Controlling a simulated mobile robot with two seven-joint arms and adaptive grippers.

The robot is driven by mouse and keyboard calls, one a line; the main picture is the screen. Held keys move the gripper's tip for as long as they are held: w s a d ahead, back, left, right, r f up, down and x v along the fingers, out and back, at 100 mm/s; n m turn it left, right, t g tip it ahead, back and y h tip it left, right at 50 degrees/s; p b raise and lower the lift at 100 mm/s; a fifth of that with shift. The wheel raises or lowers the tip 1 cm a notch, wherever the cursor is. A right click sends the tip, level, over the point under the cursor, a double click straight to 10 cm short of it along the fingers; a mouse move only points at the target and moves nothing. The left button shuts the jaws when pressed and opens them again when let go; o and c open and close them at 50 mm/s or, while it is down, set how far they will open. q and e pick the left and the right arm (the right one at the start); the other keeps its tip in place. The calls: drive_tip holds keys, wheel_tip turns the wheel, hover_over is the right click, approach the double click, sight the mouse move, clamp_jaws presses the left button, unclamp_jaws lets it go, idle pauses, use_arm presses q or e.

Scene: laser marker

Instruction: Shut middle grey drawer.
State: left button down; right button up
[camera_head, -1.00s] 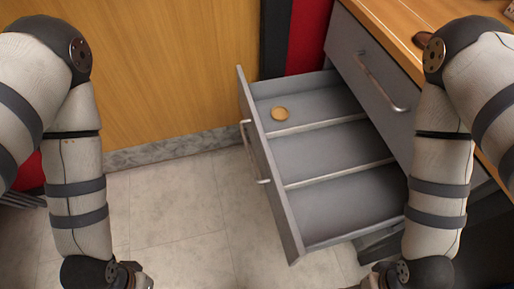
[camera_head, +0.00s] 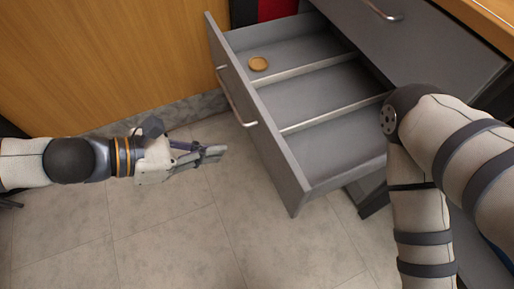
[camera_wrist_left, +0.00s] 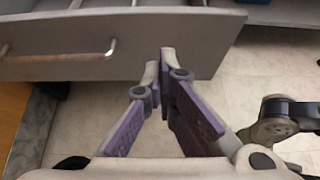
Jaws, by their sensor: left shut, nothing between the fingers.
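The middle grey drawer (camera_head: 297,188) stands pulled out from the grey cabinet, with its front panel facing left and a metal bar handle (camera_head: 238,103) on it. In the left wrist view the drawer front (camera_wrist_left: 200,45) spans the top, with its handle (camera_wrist_left: 60,57) at the left. My left gripper (camera_head: 222,152) is shut and empty, to the left of the drawer front and apart from the handle in the head view. In the left wrist view its fingertips (camera_wrist_left: 160,58) overlap the lower part of the drawer front; contact cannot be told. My right gripper is out of view.
A small round orange-brown dish (camera_head: 258,64) lies in the drawer's far compartment. Above is a closed grey drawer (camera_head: 430,45) under a wooden top (camera_head: 480,20). A wooden panel (camera_head: 100,60) stands at the left. The tiled floor (camera_head: 200,235) before the drawer is clear.

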use_arm(q)
drive_tip(key=b, duration=0.1)
approach(273, 144)
wheel_tip(273, 144, down, 3)
drive_tip(key=d, duration=0.2)
drive_tip(key=w+d, duration=0.1)
drive_tip(key=d, duration=0.1)
drive_tip(key=shift+w+r, duration=0.1)
drive_tip(key=shift+w, duration=0.1)
drive_tip(key=shift+w+d, duration=0.15)
drive_tip(key=shift+d, duration=0.15)
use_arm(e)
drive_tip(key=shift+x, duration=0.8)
